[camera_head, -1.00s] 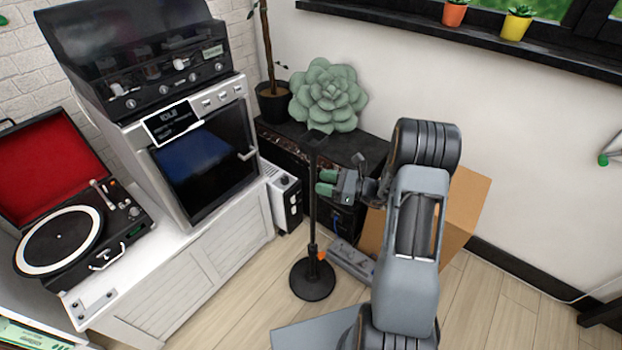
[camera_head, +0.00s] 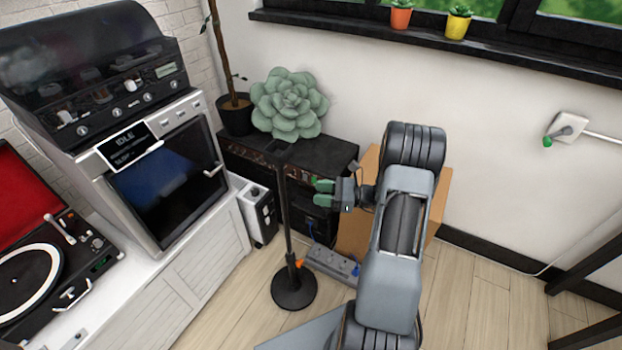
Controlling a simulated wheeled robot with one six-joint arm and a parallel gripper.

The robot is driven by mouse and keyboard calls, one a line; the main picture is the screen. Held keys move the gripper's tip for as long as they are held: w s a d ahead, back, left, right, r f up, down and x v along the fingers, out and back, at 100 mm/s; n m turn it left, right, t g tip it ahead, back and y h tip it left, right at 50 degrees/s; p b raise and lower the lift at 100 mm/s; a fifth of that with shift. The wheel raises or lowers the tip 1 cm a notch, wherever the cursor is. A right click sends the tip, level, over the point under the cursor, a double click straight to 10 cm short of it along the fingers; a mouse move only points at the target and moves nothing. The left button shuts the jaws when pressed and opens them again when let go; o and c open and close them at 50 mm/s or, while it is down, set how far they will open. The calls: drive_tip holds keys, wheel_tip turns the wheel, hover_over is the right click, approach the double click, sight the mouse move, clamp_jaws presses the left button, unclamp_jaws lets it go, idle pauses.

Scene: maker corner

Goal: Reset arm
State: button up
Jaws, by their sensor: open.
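My gripper (camera_head: 322,193) is at the end of my grey arm, right of the middle of the view. Its two green-tipped fingers point left and stand apart, with nothing seen between them. From this view the fingers are just right of the thin black pole of a stand (camera_head: 287,225). I cannot tell whether they touch it. My arm hides part of a cardboard box (camera_head: 437,200) behind it.
A black cabinet (camera_head: 330,152) bears a green succulent-shaped object (camera_head: 289,104). A power strip (camera_head: 330,264) lies on the floor by the stand. At left are a machine with a dark door (camera_head: 165,190) and a record player (camera_head: 60,262). Floor at right (camera_head: 490,300) is clear.

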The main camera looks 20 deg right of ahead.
drive_tip(key=s+a+f+n+g+h, duration=0.2)
drive_tip(key=s+a+f+n+g, duration=0.1)
drive_tip(key=s+n+g, duration=0.25)
drive_tip(key=s+a+r+n+g+h+p, duration=0.2)
drive_tip(key=s+r+n+g+h+p, duration=0.3)
drive_tip(key=s+r+n, duration=0.2)
drive_tip(key=s+a+r+n+t+h+p, duration=0.2)
drive_tip(key=r+n+p, duration=0.4)
drive_tip(key=r, duration=0.6)
drive_tip(key=s+a+r+n+t+h+p, duration=0.1)
drive_tip(key=a+r+n+t+h+p, duration=0.2)
drive_tip(key=r, duration=1)
drive_tip(key=a+n+h+p, duration=0.1)
drive_tip(key=n+h+p, duration=0.1)
drive_tip(key=n+h, duration=0.1)
drive_tip(key=shift+s+r+p, duration=0.15)
drive_tip(key=shift+s+p, duration=0.2)
drive_tip(key=shift+a, duration=0.1)
drive_tip(key=shift+c, duration=0.3)
